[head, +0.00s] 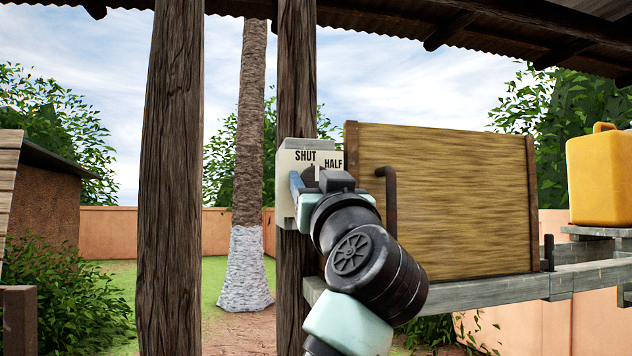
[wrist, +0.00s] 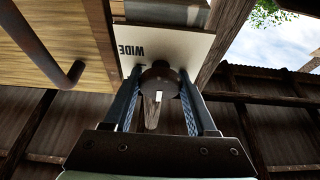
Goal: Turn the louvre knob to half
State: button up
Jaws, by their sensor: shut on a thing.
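The louvre plate (head: 285,160) is a pale board on the dark post, with SHUT and HALF readable in the head view. In the wrist view the plate (wrist: 190,48) shows upside down with WIDE readable. The dark round knob (wrist: 160,78) stands out from the plate and bears a white mark on its near side. My gripper (wrist: 160,72) is shut on the knob, one finger on each side. In the head view my gripper (head: 312,183) is at the plate and hides the knob. Which word the white mark points to, I cannot tell.
A wooden panel (head: 460,190) with a dark bar handle (head: 391,205) is close to the right of the plate. A grey wooden rail (head: 500,291) runs below it. A yellow jerrycan (head: 600,180) stands far right. Another thick post (head: 171,180) rises at the left.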

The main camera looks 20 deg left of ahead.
jog(key=shift+c, duration=0.5)
jog(key=shift+m+h, duration=0.4)
jog(key=shift+m, duration=0.2)
jog(key=m+h, duration=0.1)
jog(key=m, duration=0.1)
jog(key=m+t+h+p, duration=0.1)
jog(key=m, duration=0.2)
jog(key=shift+r+t, duration=0.1)
jog(key=shift+t, duration=0.2)
jog(key=m+h+p, duration=0.1)
jog(key=m, duration=0.2)
jog(key=m+h+p, duration=0.1)
jog(key=m+h, duration=0.1)
jog(key=m, duration=0.1)
jog(key=shift+p, duration=0.35)
jog(key=shift+m, duration=0.3)
jog(key=o, duration=1.3)
jog(key=shift+o, duration=0.2)
